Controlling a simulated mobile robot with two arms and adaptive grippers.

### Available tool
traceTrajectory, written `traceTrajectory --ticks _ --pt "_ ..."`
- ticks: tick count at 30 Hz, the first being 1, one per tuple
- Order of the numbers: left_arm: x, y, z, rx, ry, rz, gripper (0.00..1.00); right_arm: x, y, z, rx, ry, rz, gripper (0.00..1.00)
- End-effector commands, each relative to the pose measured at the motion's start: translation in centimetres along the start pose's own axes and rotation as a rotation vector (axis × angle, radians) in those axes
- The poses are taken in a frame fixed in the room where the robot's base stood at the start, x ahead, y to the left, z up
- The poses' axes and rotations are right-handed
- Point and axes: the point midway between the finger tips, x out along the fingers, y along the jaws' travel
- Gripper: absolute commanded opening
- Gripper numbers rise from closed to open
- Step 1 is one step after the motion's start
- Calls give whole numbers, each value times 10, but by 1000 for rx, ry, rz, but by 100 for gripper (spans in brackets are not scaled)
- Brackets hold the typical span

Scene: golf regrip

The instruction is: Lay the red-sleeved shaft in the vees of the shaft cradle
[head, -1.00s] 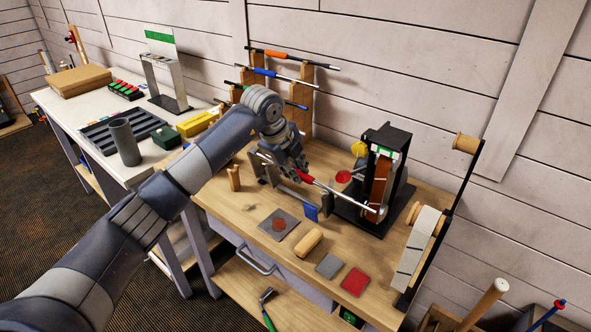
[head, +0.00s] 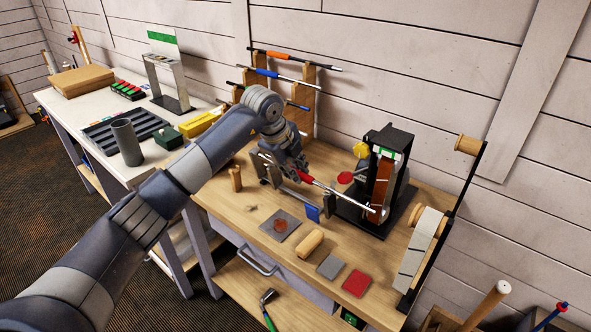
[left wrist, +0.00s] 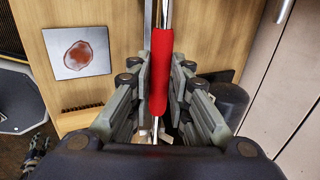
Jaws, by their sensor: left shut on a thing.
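The red-sleeved shaft (head: 340,195) is a thin metallic rod, held over the wooden bench and slanting down to the right in the head view. My left gripper (head: 298,170) is shut on its red sleeve. In the left wrist view the red sleeve (left wrist: 161,72) stands between the two finger sets of the left gripper (left wrist: 163,92), with bare shaft showing at both ends. What seems to be the shaft cradle, a grey metal frame with upright plates (head: 329,204), is below and beside the shaft, partly hidden by my gripper. Contact between them cannot be told.
A black stand (head: 385,170) with an orange-brown strip is close to the shaft's far end. A rack with several shafts (head: 308,82) is behind.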

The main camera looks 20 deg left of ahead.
Motion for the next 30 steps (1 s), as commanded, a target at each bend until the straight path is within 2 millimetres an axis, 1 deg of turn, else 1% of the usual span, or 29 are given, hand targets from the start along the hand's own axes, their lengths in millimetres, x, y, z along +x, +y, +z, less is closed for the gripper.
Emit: traceTrajectory --ticks 5,6,8,17,20,23,26,30 --pt "0 0 0 0 0 -1 0 0 1 0 0 0 1 40" --pt "0 0 0 0 0 -1 27 0 1 0 0 0 1 40" --pt "0 0 0 0 0 -1 40 0 1 0 0 0 2 40" --pt "0 0 0 1 0 0 41 0 3 1 -1 -1 3 40" --pt "-4 0 0 1 0 0 41 0 4 1 -2 -1 4 40" --pt "-15 -1 1 1 -1 -3 41 0 3 1 -2 -1 3 40" --pt "-34 -1 1 2 -2 -4 41 0 2 0 -1 0 2 40" --pt "-66 -1 1 2 -3 -5 41 0 1 0 -1 0 1 40"
